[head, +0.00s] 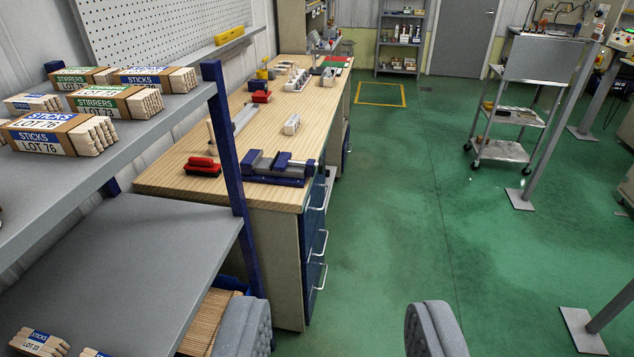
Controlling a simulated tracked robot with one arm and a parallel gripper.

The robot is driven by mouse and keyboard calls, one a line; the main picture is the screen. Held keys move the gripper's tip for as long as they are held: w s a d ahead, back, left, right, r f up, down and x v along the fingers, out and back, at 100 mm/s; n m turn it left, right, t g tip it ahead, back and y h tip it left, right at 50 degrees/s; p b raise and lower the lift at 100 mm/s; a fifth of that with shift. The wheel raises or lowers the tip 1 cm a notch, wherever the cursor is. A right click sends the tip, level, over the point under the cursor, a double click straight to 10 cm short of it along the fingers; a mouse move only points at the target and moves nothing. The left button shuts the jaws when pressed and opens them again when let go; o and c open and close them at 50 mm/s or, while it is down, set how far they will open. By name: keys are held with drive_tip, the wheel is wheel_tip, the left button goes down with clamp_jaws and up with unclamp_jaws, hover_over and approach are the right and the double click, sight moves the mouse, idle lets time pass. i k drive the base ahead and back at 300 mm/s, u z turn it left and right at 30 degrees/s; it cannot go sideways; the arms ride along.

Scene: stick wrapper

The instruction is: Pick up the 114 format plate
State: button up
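My gripper (339,330) shows at the bottom of the head view as two grey ribbed fingers, wide apart with nothing between them. The left finger is close to the shelf post and the right finger is over the green floor. I cannot make out a plate marked 114 in this view. The wooden workbench (170,172) ahead carries small white blocks and holders (292,124), too small to read. A blue-and-grey vise (280,168) and a red-and-black brush-like item (202,167) are at its near end.
A grey shelf rack (150,255) with a blue post stands close on the left, holding stick bundles (58,133) labelled STICKS and STIRRERS. A steel cart (510,115) and metal posts stand at right. The green floor (400,220) between is clear.

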sight(291, 127)
drive_tip(key=u, duration=0.1)
drive_tip(key=i, duration=1.55)
drive_tip(key=z, duration=0.45)
drive_tip(key=i, duration=1.35)
drive_tip(key=u, duration=0.8)
